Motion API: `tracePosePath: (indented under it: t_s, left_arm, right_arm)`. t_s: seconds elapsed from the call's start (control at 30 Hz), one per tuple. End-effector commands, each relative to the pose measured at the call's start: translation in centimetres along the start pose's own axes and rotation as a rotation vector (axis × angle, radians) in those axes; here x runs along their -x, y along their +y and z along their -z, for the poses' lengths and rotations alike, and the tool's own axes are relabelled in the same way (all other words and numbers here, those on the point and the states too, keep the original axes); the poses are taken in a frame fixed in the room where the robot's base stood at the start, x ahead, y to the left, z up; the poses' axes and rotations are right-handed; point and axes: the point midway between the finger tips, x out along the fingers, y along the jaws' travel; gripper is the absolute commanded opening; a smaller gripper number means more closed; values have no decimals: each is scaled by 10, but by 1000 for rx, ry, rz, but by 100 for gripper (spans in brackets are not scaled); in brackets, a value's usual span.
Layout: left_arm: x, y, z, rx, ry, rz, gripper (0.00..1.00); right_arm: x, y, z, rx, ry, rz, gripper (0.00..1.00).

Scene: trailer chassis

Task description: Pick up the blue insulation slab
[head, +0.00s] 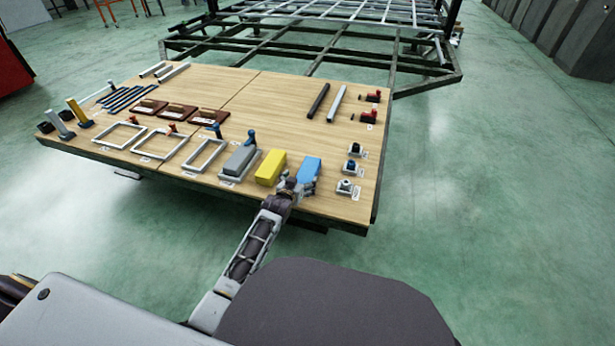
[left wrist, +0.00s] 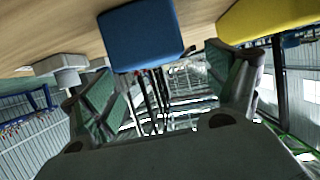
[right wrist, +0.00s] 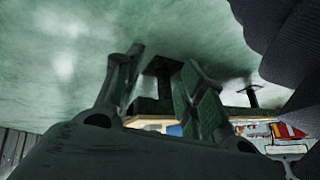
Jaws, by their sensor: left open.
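The blue insulation slab (head: 309,168) lies on the wooden tabletop near its front edge, right of the yellow slab (head: 270,168). My left gripper (head: 297,188) is at the near end of the blue slab. In the left wrist view the blue slab (left wrist: 141,35) sits ahead, between the two spread fingers of my left gripper (left wrist: 165,85); I cannot tell whether they touch it. In the right wrist view my right gripper (right wrist: 160,85) shows two fingers apart with nothing between them, away from the tabletop. The right gripper is hidden in the head view.
A grey slab (head: 240,160) lies left of the yellow one. Small fittings (head: 345,187) stand right of the blue slab. White frames (head: 162,144) and red-brown blocks (head: 171,111) lie further left. The trailer chassis (head: 330,50) is behind the table.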

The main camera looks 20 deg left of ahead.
Motion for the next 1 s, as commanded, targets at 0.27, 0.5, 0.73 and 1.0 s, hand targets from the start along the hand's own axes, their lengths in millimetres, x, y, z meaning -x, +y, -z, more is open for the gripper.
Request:
tracePosePath:
  t_s: [0.27, 0.5, 0.73, 1.0]
  left_arm:
    - [-16, 3, -2, 0, 1, 0, 88]
    - [-30, 5, -3, 0, 0, 0, 88]
    - [-46, 5, -2, 0, 0, 0, 88]
    - [-50, 5, -2, 0, 0, 0, 88]
  right_arm:
    - [-21, 2, -17, -23, 32, 15, 40]
    - [-29, 3, -18, -20, 46, 27, 40]
    - [-36, 3, -20, -19, 57, 38, 40]
    - [-37, 3, -20, -18, 60, 41, 40]
